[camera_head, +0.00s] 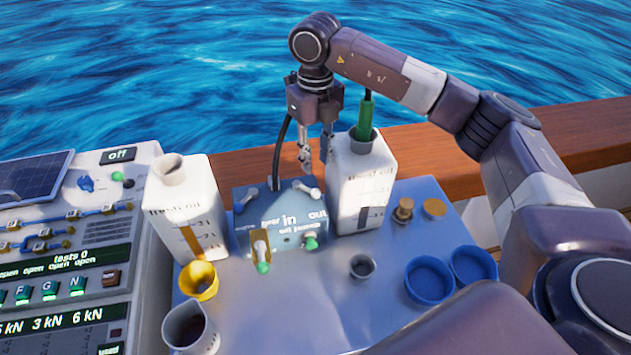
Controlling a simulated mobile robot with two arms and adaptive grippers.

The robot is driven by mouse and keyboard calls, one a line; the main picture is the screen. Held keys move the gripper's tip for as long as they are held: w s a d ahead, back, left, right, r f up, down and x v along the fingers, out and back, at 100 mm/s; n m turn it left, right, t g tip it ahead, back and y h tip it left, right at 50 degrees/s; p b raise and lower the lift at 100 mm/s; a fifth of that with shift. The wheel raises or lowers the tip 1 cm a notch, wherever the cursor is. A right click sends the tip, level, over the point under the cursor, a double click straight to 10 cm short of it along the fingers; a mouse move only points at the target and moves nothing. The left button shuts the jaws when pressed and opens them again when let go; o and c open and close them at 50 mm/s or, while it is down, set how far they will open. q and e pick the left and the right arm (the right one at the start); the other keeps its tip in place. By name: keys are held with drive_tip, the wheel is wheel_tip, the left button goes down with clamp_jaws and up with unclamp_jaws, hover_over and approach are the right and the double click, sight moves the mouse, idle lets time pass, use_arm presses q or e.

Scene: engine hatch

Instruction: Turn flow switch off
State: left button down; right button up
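A blue pump box (283,215) with labels such as "in" and "out" stands between two white canisters. I cannot tell which one is the flow switch. My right gripper (316,157) hangs behind and above the box, fingers pointing down and apart, with nothing seen between them. It appears clear of the switches. My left gripper is not in view.
The left canister (185,210) and right canister (361,185) flank the box; a green-handled item stands in the right one. A yellow funnel (198,281), a grey jug (190,328) and blue cups (429,280) stand in front. A control panel (60,250) reading "off" is at left.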

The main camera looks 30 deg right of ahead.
sight(316, 190)
wheel_tip(316, 190, down, 9)
drive_tip(key=p, duration=0.3)
drive_tip(key=shift+f, duration=0.5)
clamp_jaws()
